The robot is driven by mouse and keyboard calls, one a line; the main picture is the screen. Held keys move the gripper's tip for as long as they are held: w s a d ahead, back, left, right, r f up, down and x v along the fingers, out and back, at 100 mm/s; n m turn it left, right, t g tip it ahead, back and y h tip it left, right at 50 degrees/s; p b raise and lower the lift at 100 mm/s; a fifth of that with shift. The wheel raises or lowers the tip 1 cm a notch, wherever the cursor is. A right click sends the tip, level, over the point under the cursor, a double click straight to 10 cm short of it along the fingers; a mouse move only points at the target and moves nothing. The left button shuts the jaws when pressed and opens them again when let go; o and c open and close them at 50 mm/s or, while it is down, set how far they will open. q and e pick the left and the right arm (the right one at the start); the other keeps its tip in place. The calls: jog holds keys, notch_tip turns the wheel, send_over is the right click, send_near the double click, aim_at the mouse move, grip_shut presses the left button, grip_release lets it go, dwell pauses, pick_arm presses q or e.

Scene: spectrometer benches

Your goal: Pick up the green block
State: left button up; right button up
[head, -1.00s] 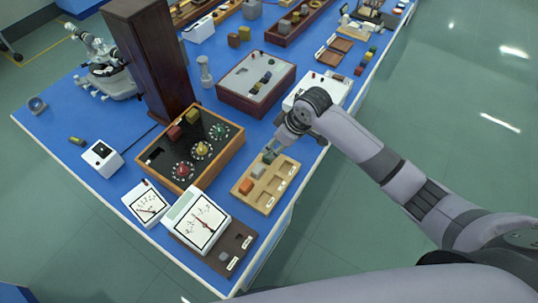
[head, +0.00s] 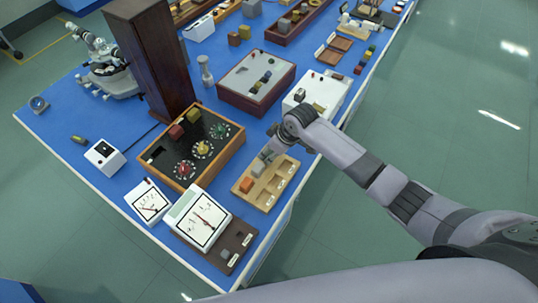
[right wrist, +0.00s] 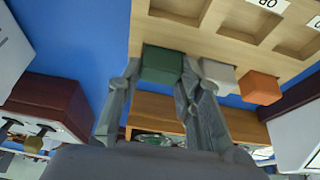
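The green block (right wrist: 162,64) sits at the end of a row in the right wrist view, beside the wooden tray's compartments. My right gripper (right wrist: 161,72) has one finger on each side of it, and the fingertips appear closed against its sides. The block shows no clear lift from its place. A grey block (right wrist: 217,75) and an orange block (right wrist: 261,88) sit beside it in the same row. In the head view, my right gripper (head: 267,154) is down at the tray's far end and hides the green block. My left gripper is in neither view.
The wooden tray (head: 262,203) lies near the table's right edge. A dial box (head: 185,182) stands to its left, a white meter (head: 199,217) in front, and a white box (head: 325,91) behind. Free blue table shows at far left.

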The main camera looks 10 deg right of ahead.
aim_at(270, 153)
jog(key=c, duration=0.6)
jog(key=shift+o, duration=0.2)
jog(key=shift+r, duration=0.15)
notch_tip(270, 153, up, 23)
jog(key=p, duration=0.2)
dwell(0.6)
